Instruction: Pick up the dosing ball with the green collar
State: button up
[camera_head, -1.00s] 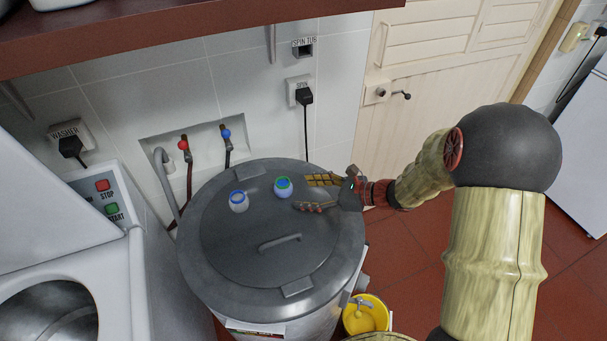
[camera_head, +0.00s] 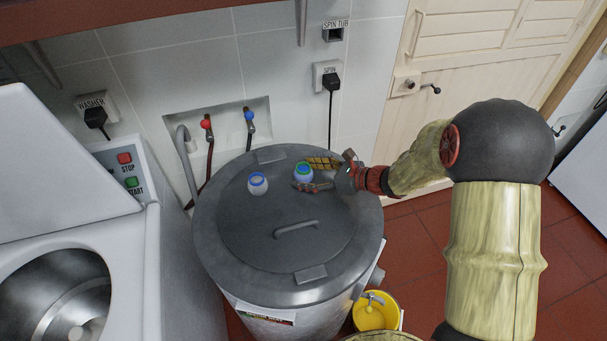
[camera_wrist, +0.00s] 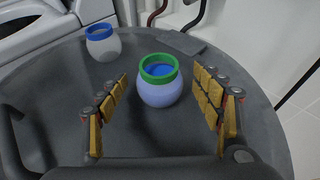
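The dosing ball with the green collar (camera_head: 303,172) stands upright on the grey lid of the spin tub (camera_head: 250,232). In the wrist view this ball (camera_wrist: 159,82) is pale blue-white with a green rim and blue inside, centred ahead of and partly between the fingers. My gripper (camera_head: 312,175) is at the lid's right side, with its fingers spread either side of the ball. In the wrist view my gripper (camera_wrist: 163,100) is open, with gaps between both fingers and the ball. A second ball with a blue collar (camera_head: 258,184) stands to the left, also in the wrist view (camera_wrist: 103,43).
The lid has a raised handle (camera_head: 295,229) in front of the balls. Red and blue taps (camera_head: 249,117) and a hose are behind the tub. The washer (camera_head: 90,270) stands left. A yellow bucket (camera_head: 384,312) is on the floor at the front right.

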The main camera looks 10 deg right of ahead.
jog(key=shift+c, duration=1.2)
jog(key=c, duration=1)
jog(key=shift+r, duration=0.1)
